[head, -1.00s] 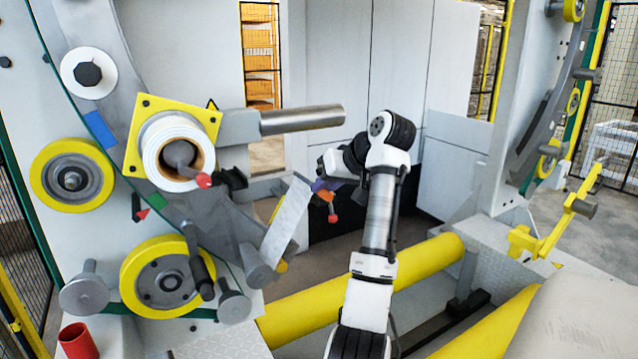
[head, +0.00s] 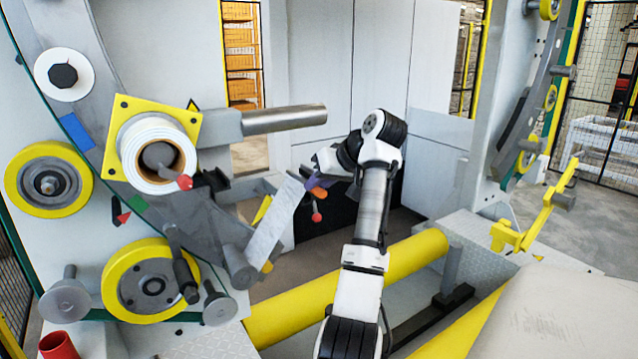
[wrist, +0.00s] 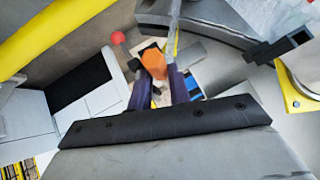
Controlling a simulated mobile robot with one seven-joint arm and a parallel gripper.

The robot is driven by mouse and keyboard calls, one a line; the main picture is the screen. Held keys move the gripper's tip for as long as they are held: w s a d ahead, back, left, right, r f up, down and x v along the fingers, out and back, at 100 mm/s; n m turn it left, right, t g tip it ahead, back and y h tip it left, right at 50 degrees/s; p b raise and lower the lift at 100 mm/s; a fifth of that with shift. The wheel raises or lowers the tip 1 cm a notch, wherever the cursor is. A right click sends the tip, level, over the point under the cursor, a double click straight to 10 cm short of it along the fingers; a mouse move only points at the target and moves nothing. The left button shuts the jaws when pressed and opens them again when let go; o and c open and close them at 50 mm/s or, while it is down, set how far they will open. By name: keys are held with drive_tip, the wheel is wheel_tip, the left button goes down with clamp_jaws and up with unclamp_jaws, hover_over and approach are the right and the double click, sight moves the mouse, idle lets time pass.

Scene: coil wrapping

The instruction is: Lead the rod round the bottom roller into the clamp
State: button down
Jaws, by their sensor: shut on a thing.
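My gripper (head: 312,183) has purple fingers and is shut on the rod, whose orange end (head: 319,193) shows beside them. In the wrist view the rod's orange six-sided end (wrist: 153,62) sits at the fingertips (wrist: 160,84). A pale strip (head: 275,222) runs from the gripper down-left to the grey bottom roller (head: 240,268); the gripper is up and right of that roller. The strip also shows edge-on in the wrist view (wrist: 175,18). A black bracket, possibly the clamp, shows beside the white roll (head: 212,186) and in the wrist view (wrist: 280,46).
A red ball (head: 317,217) on a dark stem hangs by the gripper. The white roll (head: 140,150) sits on a yellow plate, with a steel bar (head: 285,118) jutting right. A yellow beam (head: 340,290) crosses below my arm. A yellow-rimmed wheel (head: 112,285) stands left of the roller.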

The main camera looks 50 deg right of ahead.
wheel_tip(320, 180, down, 4)
drive_tip(key=shift+r+b, duration=0.1)
drive_tip(key=shift+b, duration=0.7)
drive_tip(key=shift+r+p, duration=0.1)
drive_tip(key=shift+p, duration=0.2)
drive_tip(key=c, duration=1.2)
unclamp_jaws()
drive_tip(key=shift+s, duration=0.1)
drive_tip(key=b+v, duration=0.3)
drive_tip(key=v, duration=1)
drive_tip(key=shift+r, duration=0.2)
drive_tip(key=shift+s+d, duration=0.1)
drive_tip(key=shift+s, duration=0.05)
